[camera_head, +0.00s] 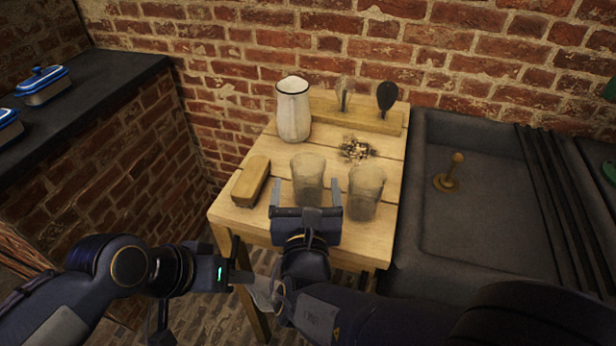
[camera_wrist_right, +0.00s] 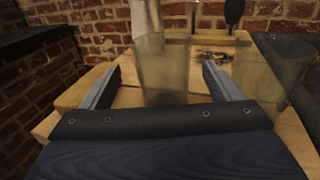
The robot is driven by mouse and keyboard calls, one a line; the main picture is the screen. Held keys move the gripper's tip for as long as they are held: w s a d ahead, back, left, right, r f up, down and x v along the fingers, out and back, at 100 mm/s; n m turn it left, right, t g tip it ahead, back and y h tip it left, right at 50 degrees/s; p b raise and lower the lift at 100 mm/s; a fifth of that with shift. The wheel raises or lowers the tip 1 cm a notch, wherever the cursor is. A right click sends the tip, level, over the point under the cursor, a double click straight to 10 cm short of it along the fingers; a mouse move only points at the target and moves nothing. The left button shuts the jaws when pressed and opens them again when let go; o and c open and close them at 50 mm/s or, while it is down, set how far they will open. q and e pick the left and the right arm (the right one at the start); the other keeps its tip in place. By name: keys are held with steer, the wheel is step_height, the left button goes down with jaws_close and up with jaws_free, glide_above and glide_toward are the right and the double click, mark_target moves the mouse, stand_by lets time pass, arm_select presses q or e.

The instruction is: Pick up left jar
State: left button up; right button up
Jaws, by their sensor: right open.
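The left jar (camera_head: 308,172) is a cloudy glass standing upright on the wooden table. The right jar (camera_head: 366,190), similar, stands beside it. My right gripper (camera_head: 306,185) is open at the left jar, with one finger towards each side of it. In the right wrist view the left jar (camera_wrist_right: 163,62) shows between the spread fingers of my right gripper (camera_wrist_right: 162,80), with gaps at both sides. The right jar (camera_wrist_right: 262,70) is outside the right finger. My left gripper (camera_head: 243,277) is low in front of the table; its jaws are unclear.
A small dark pile (camera_head: 356,150) lies behind the jars. A white pitcher (camera_head: 293,110) stands at the back left, a wooden block (camera_head: 251,182) at the left. A wooden rack (camera_head: 360,119) runs along the back. A dark sink (camera_head: 480,200) adjoins the table's right side.

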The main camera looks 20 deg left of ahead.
mark_target(308, 163)
steer(key=x, duration=0.6)
steer(key=shift+w+d+r, duration=0.15)
steer(key=shift+d, duration=0.05)
steer(key=shift+c, duration=0.3)
steer(key=c, duration=1.1)
steer(key=shift+o, duration=0.2)
steer(key=shift+r, duration=0.15)
